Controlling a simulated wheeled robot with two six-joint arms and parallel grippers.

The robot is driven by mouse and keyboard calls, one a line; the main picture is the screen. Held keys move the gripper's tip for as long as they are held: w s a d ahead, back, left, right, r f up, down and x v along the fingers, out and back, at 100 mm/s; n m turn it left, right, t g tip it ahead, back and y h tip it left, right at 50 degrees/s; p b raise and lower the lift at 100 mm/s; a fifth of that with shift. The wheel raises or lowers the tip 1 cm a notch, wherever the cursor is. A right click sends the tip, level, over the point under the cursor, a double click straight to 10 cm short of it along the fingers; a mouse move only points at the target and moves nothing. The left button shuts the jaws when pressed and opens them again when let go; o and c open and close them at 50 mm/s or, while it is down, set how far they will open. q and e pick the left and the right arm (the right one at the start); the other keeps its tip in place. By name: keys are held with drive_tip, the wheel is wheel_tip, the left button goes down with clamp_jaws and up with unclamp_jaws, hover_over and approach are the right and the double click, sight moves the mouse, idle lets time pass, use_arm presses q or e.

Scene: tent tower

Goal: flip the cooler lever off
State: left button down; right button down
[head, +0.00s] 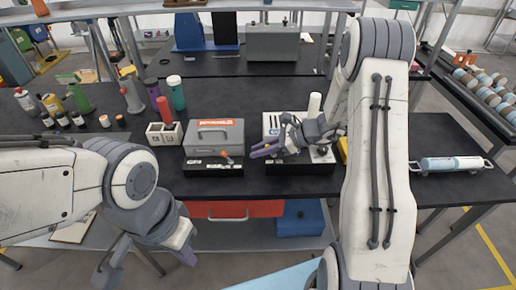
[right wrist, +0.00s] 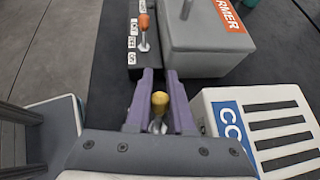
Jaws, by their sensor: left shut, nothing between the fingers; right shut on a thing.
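The cooler (head: 271,124) is a white box with a black base on the bench, partly hidden behind my right gripper (head: 264,149). In the right wrist view the cooler (right wrist: 205,118) shows a blue label starting "CO" and dark slots. Its lever (right wrist: 160,103) has a yellow knob and stands between the purple fingers of my right gripper (right wrist: 160,76), which are shut on it. Which way the lever leans is hard to tell. My left gripper (head: 186,256) is shut and empty, low in front of the bench.
A grey warmer box (head: 213,135) with an orange-tipped lever (head: 226,157) stands left of the cooler. A white divided tray (head: 164,134), bottles and a red cylinder stand further left. A blue-white cylinder (head: 452,164) lies at the right. A red drawer (head: 232,209) is under the bench.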

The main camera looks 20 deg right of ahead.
sight(287, 158)
drive_tip(key=shift+w+r, duration=0.1)
drive_tip(key=shift+w, duration=0.05)
drive_tip(key=c, duration=1.1)
unclamp_jaws()
drive_tip(key=shift+d, duration=0.1)
drive_tip(key=b+v, duration=0.1)
drive_tip(key=v, duration=0.9)
drive_tip(key=shift+r, duration=0.1)
